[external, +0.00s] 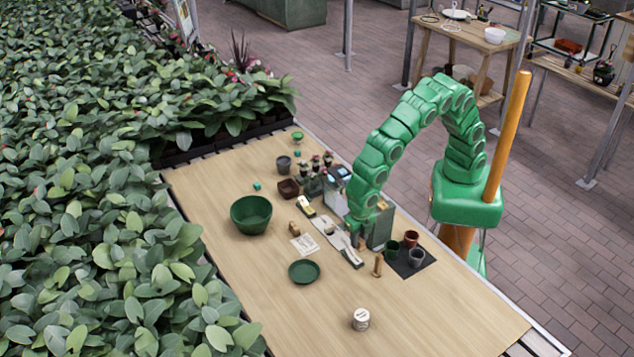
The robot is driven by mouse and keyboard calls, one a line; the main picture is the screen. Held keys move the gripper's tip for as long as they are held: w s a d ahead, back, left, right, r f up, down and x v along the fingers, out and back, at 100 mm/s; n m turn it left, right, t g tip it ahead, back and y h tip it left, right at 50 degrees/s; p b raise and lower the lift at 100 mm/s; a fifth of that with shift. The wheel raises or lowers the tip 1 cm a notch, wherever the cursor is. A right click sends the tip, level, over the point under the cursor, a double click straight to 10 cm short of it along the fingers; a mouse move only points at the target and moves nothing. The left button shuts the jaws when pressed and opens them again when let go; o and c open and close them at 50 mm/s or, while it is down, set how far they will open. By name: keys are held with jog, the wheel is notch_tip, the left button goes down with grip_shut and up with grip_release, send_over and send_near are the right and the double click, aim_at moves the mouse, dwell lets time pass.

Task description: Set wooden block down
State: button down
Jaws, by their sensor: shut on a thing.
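My green arm arches over the right edge of the table, and my gripper (356,236) points down near the table's middle right. It is shut on the wooden block (355,241), of which only a small tan part shows at the fingertips. The fingers are small here and partly hidden by the arm. I cannot tell whether the block touches the surface below.
A light wooden table (420,310) holds a large green bowl (251,215), a green saucer (304,271), a white-lidded jar (361,319) and a wooden peg (378,265). Small pots stand on a dark mat (428,262). The table's near part is mostly clear.

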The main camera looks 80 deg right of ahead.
jog(key=w+d+m, duration=0.9)
jog(key=w+d, duration=1.5)
jog(key=w, duration=0.1)
jog(key=w+d+m, duration=0.3)
jog(key=d, duration=0.8)
jog(key=w+d+m, duration=0.3)
jog(key=d, duration=0.8)
jog(key=w+d+m, duration=0.2)
jog(key=w+d, duration=0.1)
jog(key=d, duration=0.8)
jog(key=shift+w+d+f, duration=0.25)
jog(key=shift+w+f, duration=1.25)
jog(key=shift+w, duration=0.7)
jog(key=shift+w+d+f, duration=0.25)
jog(key=shift+w+f, duration=1.3)
jog(key=shift+w, duration=0.7)
jog(key=shift+w+d+f, duration=0.25)
jog(key=shift+w+f, duration=1.25)
jog(key=shift+w, duration=0.7)
jog(key=shift+w+f, duration=0.1)
jog(key=shift+f, duration=0.05)
jog(key=shift+f, duration=0.15)
jog(key=shift+w+f, duration=0.1)
jog(key=shift+f, duration=1.45)
